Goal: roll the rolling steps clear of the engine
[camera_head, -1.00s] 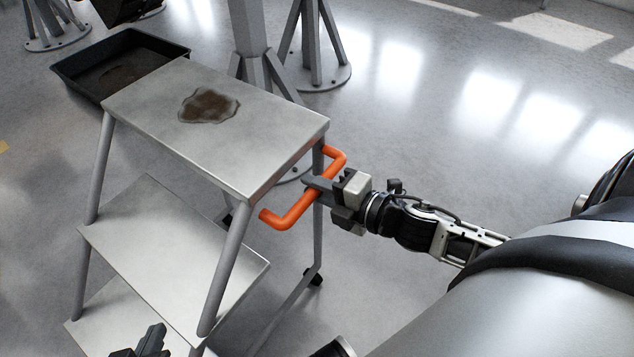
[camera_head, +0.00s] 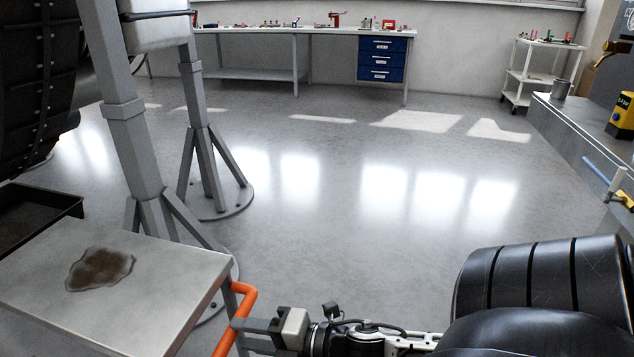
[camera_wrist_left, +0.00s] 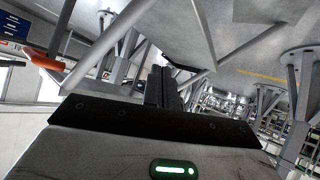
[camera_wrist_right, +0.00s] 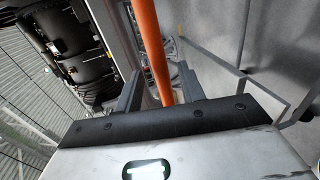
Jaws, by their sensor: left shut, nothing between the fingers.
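The rolling steps' grey top tread (camera_head: 170,270), with a brown stain, shows at the lower left of the head view. Their orange handle (camera_head: 240,305) sticks out from the right side. My right gripper (camera_head: 248,326) is at this handle. In the right wrist view the orange bar (camera_wrist_right: 152,50) passes between its two fingers (camera_wrist_right: 160,88), which stand apart with gaps beside the bar. My left gripper (camera_wrist_left: 163,85) shows only in its wrist view, shut and empty, with the orange handle (camera_wrist_left: 45,62) off to the left. A dark engine (camera_head: 35,80) is at upper left.
Grey support stands (camera_head: 150,190) rise close behind the steps. A dark tray (camera_head: 40,215) lies to their left. The floor (camera_head: 370,210) ahead and right is open up to a workbench (camera_head: 290,32), a white cart (camera_head: 540,70) and a right-hand counter (camera_head: 570,120).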

